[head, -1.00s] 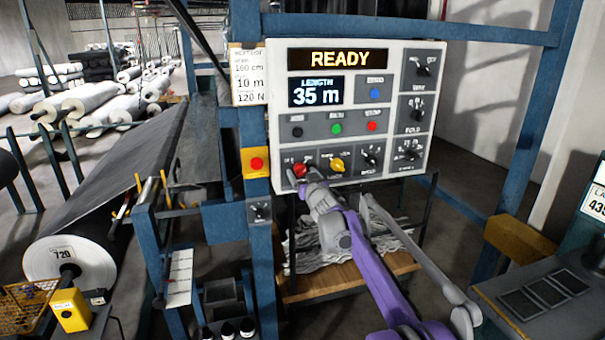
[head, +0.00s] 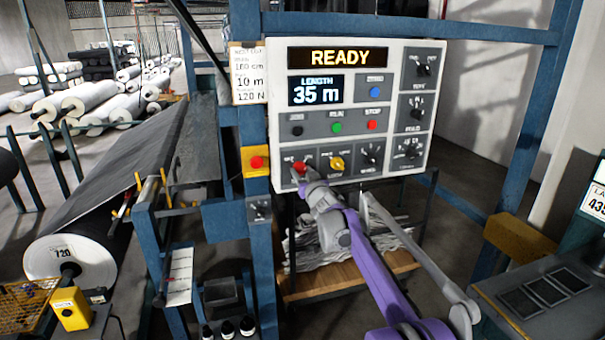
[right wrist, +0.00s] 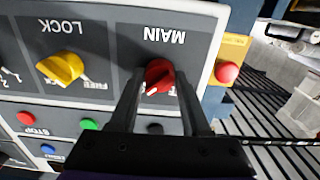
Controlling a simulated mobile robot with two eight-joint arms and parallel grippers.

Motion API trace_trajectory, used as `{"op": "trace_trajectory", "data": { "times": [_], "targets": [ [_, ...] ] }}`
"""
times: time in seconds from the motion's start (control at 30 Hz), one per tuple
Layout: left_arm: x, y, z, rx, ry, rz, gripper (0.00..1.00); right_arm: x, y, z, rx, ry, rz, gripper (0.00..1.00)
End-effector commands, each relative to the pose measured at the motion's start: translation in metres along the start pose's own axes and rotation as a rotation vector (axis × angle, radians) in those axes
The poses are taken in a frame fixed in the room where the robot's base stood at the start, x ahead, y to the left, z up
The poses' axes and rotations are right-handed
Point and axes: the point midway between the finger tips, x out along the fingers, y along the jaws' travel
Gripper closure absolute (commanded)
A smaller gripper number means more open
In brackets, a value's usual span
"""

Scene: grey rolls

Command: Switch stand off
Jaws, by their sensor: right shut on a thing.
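The control panel (head: 441,75) stands upright, with its display reading READY and LENGTH 35 m. At its lower left is a red rotary knob (head: 299,168), labelled MAIN in the right wrist view, where the knob (right wrist: 159,73) appears upside down with a white pointer mark. My right gripper (head: 304,178) is at this knob. In the right wrist view its two fingers (right wrist: 160,88) are on either side of the knob, shut on it. The fingers hide part of the knob's position lettering. My left gripper is not in view.
A yellow LOCK knob (head: 336,163) sits close right of the red one. A red button on a yellow box (head: 256,162) is just left of the panel. Black knobs and coloured buttons cover the rest. A large roll (head: 70,262) lies at left.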

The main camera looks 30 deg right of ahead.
Motion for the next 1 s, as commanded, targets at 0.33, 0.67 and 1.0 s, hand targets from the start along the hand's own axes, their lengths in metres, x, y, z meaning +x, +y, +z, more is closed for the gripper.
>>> {"op": "trace_trajectory", "data": {
  "times": [0.33,0.67,1.0],
  "targets": [
    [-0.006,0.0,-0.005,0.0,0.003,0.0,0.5,0.0,0.0,-0.001,-0.177,0.0,0.0,1.0],
    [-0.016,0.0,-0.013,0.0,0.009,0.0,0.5,0.001,0.001,-0.002,-0.483,0.0,0.0,1.0],
    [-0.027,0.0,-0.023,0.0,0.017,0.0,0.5,0.0,0.002,-0.002,-0.807,0.0,0.001,1.0]
  ]
}}
